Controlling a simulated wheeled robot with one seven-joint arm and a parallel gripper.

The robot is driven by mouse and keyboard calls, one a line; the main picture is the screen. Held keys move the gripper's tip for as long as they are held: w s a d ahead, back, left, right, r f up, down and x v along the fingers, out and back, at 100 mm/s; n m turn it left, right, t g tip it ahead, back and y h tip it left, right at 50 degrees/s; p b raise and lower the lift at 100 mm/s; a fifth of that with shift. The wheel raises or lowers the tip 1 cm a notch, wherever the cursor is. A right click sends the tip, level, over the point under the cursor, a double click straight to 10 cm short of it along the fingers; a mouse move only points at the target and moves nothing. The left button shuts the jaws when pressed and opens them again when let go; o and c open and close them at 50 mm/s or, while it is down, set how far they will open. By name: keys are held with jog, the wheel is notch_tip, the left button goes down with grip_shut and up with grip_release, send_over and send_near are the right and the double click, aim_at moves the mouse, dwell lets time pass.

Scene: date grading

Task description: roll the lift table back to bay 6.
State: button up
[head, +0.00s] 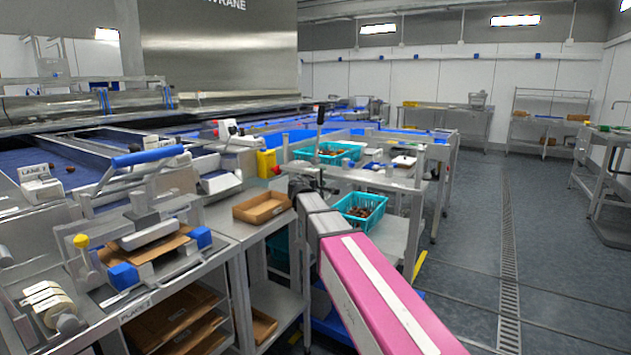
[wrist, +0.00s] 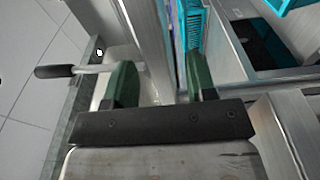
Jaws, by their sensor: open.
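My pink and white arm reaches forward in the head view, and my gripper (head: 303,186) is at its far end, beside a steel stand. In the wrist view my gripper (wrist: 161,78) is open, with a green-padded finger on each side of a pale metal bar (wrist: 148,40); I cannot tell whether they touch it. A lever with a dark grip (wrist: 55,71) sticks out to the left there. A steel table (head: 392,184) carries teal crates; I cannot tell whether it is the lift table. No bay 6 sign is readable.
A teal crate (head: 326,153) stands on the table, and another teal crate (head: 362,211) holding brown dates sits lower. A grading bench (head: 222,236) with a cardboard tray (head: 262,208) is at the left. Open grey floor (head: 464,235) with a drain grate (head: 508,260) lies at the right.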

jog(key=shift+x, duration=1.45)
grip_shut()
dwell(0.4)
